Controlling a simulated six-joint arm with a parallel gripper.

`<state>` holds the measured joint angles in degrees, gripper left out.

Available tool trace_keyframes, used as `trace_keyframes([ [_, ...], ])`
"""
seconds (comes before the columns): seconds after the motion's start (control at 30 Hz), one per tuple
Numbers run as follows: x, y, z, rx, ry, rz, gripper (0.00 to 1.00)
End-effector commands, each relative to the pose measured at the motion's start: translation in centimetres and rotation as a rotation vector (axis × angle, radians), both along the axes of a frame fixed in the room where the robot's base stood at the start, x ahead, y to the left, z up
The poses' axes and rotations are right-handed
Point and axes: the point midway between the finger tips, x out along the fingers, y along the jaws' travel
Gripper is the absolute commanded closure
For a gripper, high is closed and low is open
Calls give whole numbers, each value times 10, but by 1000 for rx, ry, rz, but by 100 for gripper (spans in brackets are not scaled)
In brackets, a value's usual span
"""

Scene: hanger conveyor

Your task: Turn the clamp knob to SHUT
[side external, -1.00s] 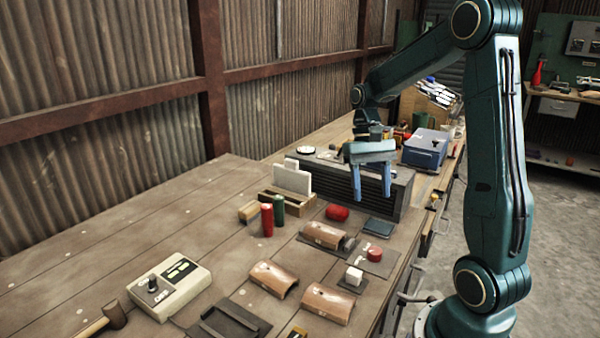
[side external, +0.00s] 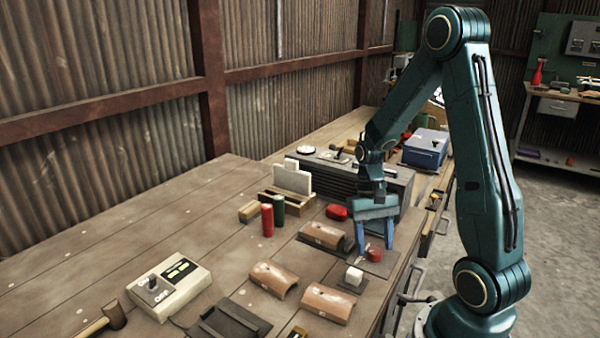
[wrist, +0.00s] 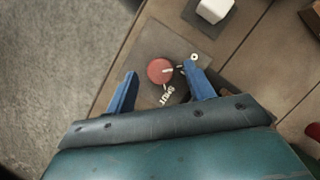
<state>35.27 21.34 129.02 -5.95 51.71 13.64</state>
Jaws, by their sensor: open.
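The clamp knob is a round red knob (side external: 374,254) on a dark square plate (side external: 378,266) near the bench's right edge. In the wrist view the knob (wrist: 161,71) shows a pale pointer mark, and the word SHUT is printed on the plate (wrist: 150,44) below it. My gripper (side external: 375,252) is open and points down over the plate, with one blue finger on each side of the knob. In the wrist view my gripper (wrist: 160,78) has the knob between and slightly beyond its fingertips. Whether a finger touches the knob I cannot tell.
A white block (side external: 354,275) on a dark pad stands close by. Copper-brown curved pieces (side external: 325,235) lie to the left. A red rounded object (side external: 336,212) lies behind. A control box (side external: 168,284) with a switch sits at front left.

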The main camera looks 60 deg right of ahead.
Motion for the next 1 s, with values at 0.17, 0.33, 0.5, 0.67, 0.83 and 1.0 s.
trace_keyframes([
  [0.17, -3, 3, -8, 0, 0, 0, 47],
  [0.33, -3, 3, -9, 0, 0, 0, 47],
  [0.5, -3, 3, -9, 0, 0, 0, 53],
  [0.67, -3, 3, -9, 0, 0, 0, 84],
  [0.83, -3, 3, -9, -1, 1, -2, 91],
  [1.0, -3, 2, -9, -1, 1, -20, 91],
])
